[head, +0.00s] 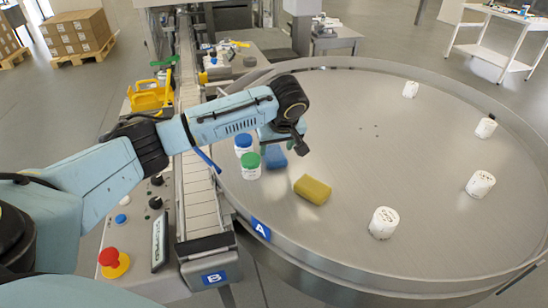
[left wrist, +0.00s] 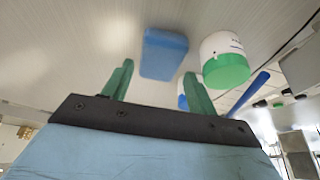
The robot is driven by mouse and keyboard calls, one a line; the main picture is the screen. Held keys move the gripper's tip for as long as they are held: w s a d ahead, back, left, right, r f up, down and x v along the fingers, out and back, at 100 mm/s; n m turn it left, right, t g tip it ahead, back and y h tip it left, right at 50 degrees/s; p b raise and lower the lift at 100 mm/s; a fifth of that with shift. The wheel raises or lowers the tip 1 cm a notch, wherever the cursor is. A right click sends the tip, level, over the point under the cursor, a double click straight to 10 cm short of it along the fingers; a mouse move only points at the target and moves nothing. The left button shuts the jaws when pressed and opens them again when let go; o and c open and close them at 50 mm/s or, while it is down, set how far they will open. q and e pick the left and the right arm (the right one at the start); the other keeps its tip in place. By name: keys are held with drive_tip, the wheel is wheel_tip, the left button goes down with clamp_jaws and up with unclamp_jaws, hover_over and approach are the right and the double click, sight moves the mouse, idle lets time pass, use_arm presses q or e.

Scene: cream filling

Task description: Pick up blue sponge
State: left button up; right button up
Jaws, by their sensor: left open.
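The blue sponge (head: 276,160) lies on the round metal table (head: 345,130), partly hidden behind my left gripper in the head view. My left gripper (head: 283,148) is above the table close to the sponge, at the end of the light blue arm. In the left wrist view, the sponge (left wrist: 164,52) shows just beyond and between the tips of the two green fingers (left wrist: 158,69). The fingers are spread, with nothing held between them. My right gripper is not in view.
A white jar with a green lid (head: 250,164) and one with a blue lid (head: 243,145) stand left of the sponge. A yellow sponge (head: 312,190) lies in front. Several white jars stand farther right. A raised rim (head: 240,208) borders the table, beside a conveyor (head: 199,190).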

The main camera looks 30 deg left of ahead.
sight(274, 153)
use_arm(q)
drive_tip(key=x, duration=0.4)
drive_tip(key=shift+r, duration=0.1)
drive_tip(key=c, duration=0.7)
